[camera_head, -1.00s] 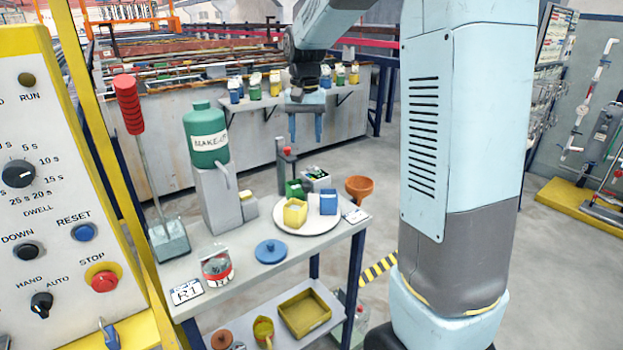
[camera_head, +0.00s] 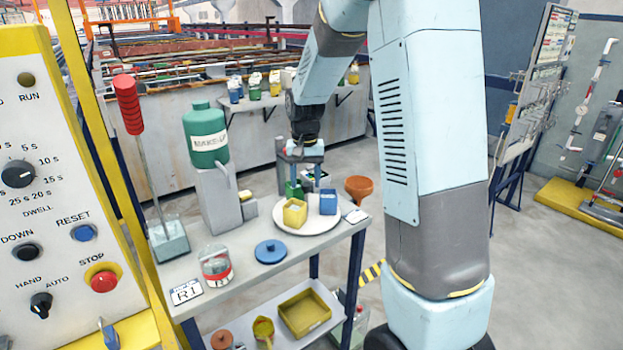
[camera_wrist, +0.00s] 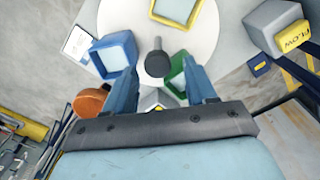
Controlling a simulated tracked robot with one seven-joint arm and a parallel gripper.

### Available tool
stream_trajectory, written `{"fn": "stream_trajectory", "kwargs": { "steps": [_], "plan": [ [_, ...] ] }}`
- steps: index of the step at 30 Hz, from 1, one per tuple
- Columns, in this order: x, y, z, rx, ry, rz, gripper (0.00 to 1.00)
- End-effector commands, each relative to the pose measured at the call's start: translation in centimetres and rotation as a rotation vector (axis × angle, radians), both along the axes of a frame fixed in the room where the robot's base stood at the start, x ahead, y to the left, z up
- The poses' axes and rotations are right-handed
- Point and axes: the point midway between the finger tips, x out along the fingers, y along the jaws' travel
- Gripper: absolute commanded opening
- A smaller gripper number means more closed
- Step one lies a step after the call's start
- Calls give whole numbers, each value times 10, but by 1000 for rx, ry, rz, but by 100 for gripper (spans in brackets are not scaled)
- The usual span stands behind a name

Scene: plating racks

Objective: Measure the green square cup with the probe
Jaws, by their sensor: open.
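The green square cup (camera_head: 293,189) stands at the back of the white round plate, partly covered by my gripper. Its green rim shows in the wrist view (camera_wrist: 180,84). My gripper (camera_head: 304,174) points down over the back of the plate, fingers apart. In the wrist view my gripper (camera_wrist: 158,75) has a dark round-topped handle (camera_wrist: 156,60), apparently the probe, between and just beyond its fingertips. I see no contact with it. A small grey box (camera_wrist: 157,99), perhaps the meter, lies partly hidden below the handle.
The white plate (camera_head: 312,229) also bears a yellow cup (camera_head: 295,213) and a blue cup (camera_head: 328,201).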

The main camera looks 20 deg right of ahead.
Motion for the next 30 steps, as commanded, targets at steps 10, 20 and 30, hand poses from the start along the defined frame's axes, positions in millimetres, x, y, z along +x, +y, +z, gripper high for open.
{"fn": "stream_trajectory", "kwargs": {
  "steps": [10, 20, 30],
  "plan": [
    [0, 0, -4, 0, 1, 0, 56],
    [0, 0, -4, 0, 0, 0, 26],
    [0, 1, -4, 1, 0, 1, 0]
  ]
}}
